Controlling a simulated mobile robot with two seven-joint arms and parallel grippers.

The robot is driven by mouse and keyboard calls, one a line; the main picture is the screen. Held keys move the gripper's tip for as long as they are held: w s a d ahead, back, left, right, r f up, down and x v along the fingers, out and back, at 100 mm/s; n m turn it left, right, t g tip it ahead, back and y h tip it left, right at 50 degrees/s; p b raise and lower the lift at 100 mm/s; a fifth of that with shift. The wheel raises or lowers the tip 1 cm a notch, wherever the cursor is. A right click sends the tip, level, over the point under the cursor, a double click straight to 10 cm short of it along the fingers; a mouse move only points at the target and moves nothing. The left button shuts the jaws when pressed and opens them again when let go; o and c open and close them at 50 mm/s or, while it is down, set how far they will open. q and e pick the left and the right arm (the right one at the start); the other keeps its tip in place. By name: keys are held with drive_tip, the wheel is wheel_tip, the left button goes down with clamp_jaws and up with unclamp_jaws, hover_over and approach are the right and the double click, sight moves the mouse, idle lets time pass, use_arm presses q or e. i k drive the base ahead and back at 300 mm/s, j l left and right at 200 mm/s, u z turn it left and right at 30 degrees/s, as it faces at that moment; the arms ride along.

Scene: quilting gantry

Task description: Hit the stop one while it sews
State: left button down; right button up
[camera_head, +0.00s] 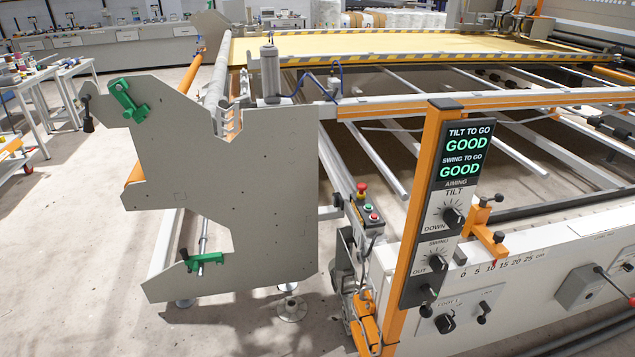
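A small grey control box (367,217) stands beside the large grey end plate, left of the orange post. On its top are a green button (369,208) and a red button (374,218). A red mushroom button (361,187) on a yellow collar rises at the box's far end. Any lettering on these buttons is too small to read. Neither of my grippers shows in this view. Whether the machine is sewing cannot be told from this single frame.
An orange post (417,210) carries a dark panel (440,200) reading "TILT TO GO GOOD" and "SWING TO GO GOOD", with knobs below. The grey end plate (240,180) bears green clamps (127,101). A yellow-topped frame (400,44) spans behind. Open floor (70,220) lies left.

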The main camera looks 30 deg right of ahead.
sight(361, 187)
drive_tip(key=i+j+u, duration=0.2)
drive_tip(key=j+u, duration=0.15)
drive_tip(key=i+j+u, duration=0.35)
drive_tip(key=i+j+z, duration=0.3)
drive_tip(key=i+j, duration=0.5)
drive_tip(key=i+z, duration=0.2)
drive_tip(key=z, duration=0.25)
drive_tip(key=i+z, duration=0.2)
drive_tip(key=z, duration=0.3)
drive_tip(key=i+z, duration=0.2)
drive_tip(key=z, duration=0.25)
drive_tip(key=i+z, duration=0.15)
drive_tip(key=z, duration=0.3)
drive_tip(key=i+j+z, duration=0.1)
drive_tip(key=z, duration=0.4)
drive_tip(key=i+j+z, duration=0.2)
drive_tip(key=z, duration=0.25)
drive_tip(key=i+j+z, duration=0.1)
drive_tip(key=z, duration=0.25)
drive_tip(key=i+j+z, duration=0.2)
drive_tip(key=z, duration=0.2)
drive_tip(key=i+j+z, duration=0.2)
drive_tip(key=z, duration=0.15)
drive_tip(key=i+j+z, duration=0.25)
drive_tip(key=j+z, duration=0.25)
drive_tip(key=j, duration=0.2)
